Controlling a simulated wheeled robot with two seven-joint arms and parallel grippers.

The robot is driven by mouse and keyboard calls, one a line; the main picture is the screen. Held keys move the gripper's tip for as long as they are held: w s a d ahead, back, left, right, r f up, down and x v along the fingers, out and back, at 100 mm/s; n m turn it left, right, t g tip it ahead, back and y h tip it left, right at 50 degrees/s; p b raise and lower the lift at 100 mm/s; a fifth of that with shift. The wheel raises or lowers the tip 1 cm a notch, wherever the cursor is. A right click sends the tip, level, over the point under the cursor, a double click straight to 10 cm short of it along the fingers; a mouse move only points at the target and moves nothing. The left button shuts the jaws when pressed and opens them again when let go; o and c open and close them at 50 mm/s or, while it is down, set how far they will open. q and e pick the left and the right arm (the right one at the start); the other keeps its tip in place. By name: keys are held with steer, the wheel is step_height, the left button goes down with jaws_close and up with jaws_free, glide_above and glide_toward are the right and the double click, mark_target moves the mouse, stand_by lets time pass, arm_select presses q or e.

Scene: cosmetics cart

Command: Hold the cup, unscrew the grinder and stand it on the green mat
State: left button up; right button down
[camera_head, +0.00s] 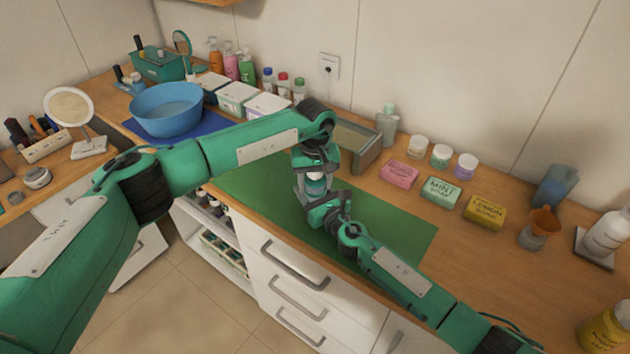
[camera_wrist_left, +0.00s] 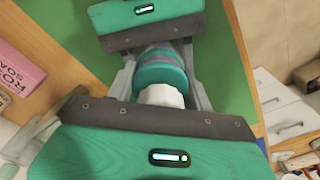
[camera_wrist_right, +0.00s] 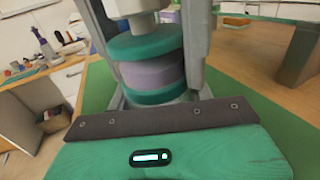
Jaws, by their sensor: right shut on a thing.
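A small round grinder with teal and purple rings and a white faceted end (camera_wrist_left: 162,95) is between my two grippers, over the green mat (camera_head: 398,225). Its rings (camera_wrist_right: 150,72) show large in the right wrist view. My right gripper (camera_head: 318,193) is shut on the ringed part. My left gripper (camera_head: 316,172) is at the white end, with its fingers on both sides; I cannot tell whether they touch it. The two grippers face each other closely and hide much of the piece in the head view. I cannot tell the cup apart from the grinder.
A grey open box (camera_head: 368,155) stands just behind the grippers. Pink, mint and yellow soaps (camera_head: 441,191) lie right of the mat, with an orange funnel (camera_head: 545,222) beyond. A blue bowl (camera_head: 167,110) stands at the left. The mat's right part is clear.

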arm_select(q)
steer(key=n, duration=1.3)
steer(key=o, duration=1.1)
steer(key=shift+c, duration=0.2)
